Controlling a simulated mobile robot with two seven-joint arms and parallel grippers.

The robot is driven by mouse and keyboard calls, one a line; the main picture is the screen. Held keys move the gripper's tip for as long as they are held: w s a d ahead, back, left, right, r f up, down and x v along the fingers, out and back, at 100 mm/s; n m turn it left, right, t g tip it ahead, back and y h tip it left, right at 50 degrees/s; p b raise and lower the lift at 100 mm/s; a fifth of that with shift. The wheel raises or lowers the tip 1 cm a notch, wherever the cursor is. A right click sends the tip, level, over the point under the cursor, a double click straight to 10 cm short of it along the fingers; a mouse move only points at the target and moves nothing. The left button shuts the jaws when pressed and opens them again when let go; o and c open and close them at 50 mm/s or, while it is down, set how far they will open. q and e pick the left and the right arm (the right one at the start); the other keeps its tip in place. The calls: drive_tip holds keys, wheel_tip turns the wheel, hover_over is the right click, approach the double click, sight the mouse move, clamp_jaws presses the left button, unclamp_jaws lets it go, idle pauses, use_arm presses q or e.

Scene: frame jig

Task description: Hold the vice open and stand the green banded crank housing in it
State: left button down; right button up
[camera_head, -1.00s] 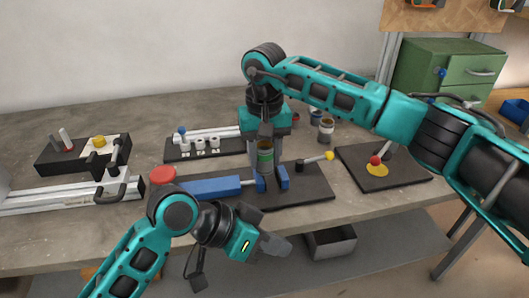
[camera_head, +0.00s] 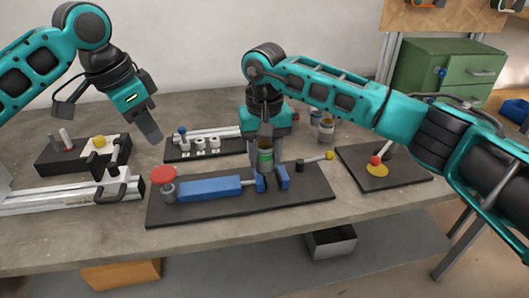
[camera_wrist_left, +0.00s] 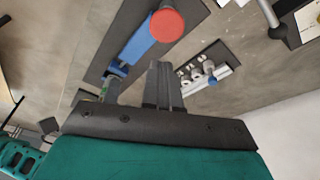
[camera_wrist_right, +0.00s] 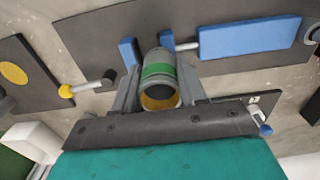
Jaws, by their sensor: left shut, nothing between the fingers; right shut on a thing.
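The vice has a blue body (camera_head: 210,188), two blue jaws (camera_head: 284,177) with a gap between them, and a red knob (camera_head: 162,174) at its left end. My right gripper (camera_head: 265,148) is shut on the crank housing (camera_head: 265,160), a grey cylinder with a green band. It holds the housing upright at the jaws. In the right wrist view the housing (camera_wrist_right: 159,72) lines up with the jaw gap; I cannot tell whether its lower end is between the jaws. My left gripper (camera_head: 153,136) is shut and empty, raised behind and left of the red knob.
The vice stands on a dark base plate (camera_head: 210,212), with a yellow-tipped lever (camera_head: 329,156) at right. Behind is a rack with several white pieces (camera_head: 200,145). A clamp fixture (camera_head: 112,185) stands left, a red-knobbed lever plate (camera_head: 410,178) right. Bench in front is clear.

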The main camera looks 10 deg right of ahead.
use_arm(q)
drive_tip(key=shift+w+a+f, duration=0.1)
drive_tip(key=shift+f, duration=1.25)
drive_tip(key=shift+w+a+f, duration=0.1)
drive_tip(key=shift+f, duration=1.25)
drive_tip(key=shift+f, duration=0.2)
